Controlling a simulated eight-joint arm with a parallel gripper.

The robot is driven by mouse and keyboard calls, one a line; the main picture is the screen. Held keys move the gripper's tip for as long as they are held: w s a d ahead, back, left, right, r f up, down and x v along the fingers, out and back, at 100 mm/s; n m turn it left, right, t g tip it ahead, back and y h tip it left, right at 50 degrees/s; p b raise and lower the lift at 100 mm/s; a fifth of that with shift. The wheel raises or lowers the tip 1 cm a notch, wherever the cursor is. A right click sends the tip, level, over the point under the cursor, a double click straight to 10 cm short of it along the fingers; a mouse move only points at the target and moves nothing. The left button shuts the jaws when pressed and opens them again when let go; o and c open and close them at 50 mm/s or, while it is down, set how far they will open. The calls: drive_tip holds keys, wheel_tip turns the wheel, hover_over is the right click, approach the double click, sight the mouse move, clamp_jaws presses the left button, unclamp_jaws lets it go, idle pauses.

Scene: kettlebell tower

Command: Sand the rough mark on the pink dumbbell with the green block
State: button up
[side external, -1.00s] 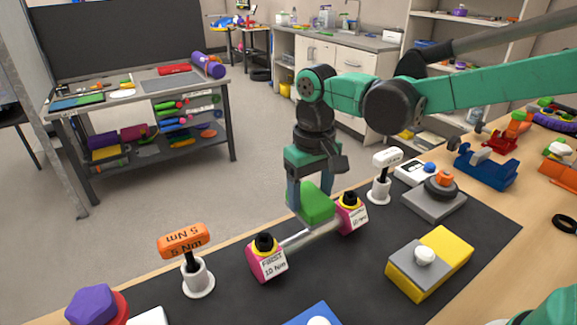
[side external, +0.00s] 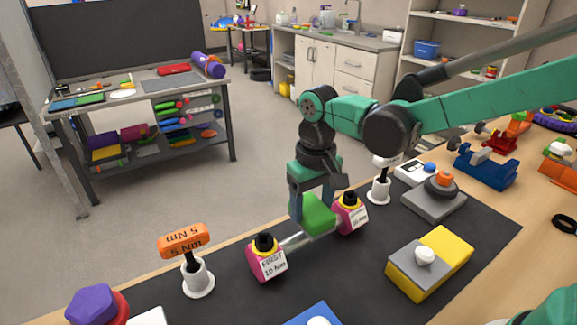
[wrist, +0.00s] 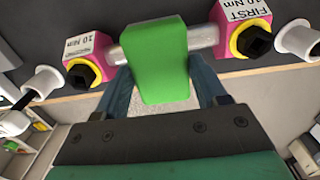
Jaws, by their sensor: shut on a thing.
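The pink dumbbell (side external: 267,262) lies on the dark mat, with two pink ends, black and yellow knobs and a grey bar (side external: 292,241). My gripper (side external: 314,205) is shut on the green block (side external: 319,219), which sits against the bar near the far pink end. In the wrist view the green block (wrist: 155,60) lies across the bar (wrist: 200,38) and hides its middle. The pink ends (wrist: 90,57) carry white labels, one reading "FIRST 10 Nm". No rough mark can be made out; the block may cover it.
An orange-handled tool (side external: 183,240) stands in a white holder to the left, and a white-headed one (side external: 380,185) stands behind right. A yellow and grey block (side external: 430,262) lies in front right. A grey plate (side external: 434,205) with a black disc is at the right. Dark mat (side external: 350,275) is free in front.

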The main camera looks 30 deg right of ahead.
drive_tip(key=shift+f, duration=0.85)
drive_tip(key=shift+w+d, duration=0.2)
drive_tip(key=shift+d, duration=0.35)
drive_tip(key=shift+a, duration=1.1)
drive_tip(key=shift+d, duration=0.1)
drive_tip(key=shift+d, duration=0.95)
drive_tip(key=shift+a, duration=0.15)
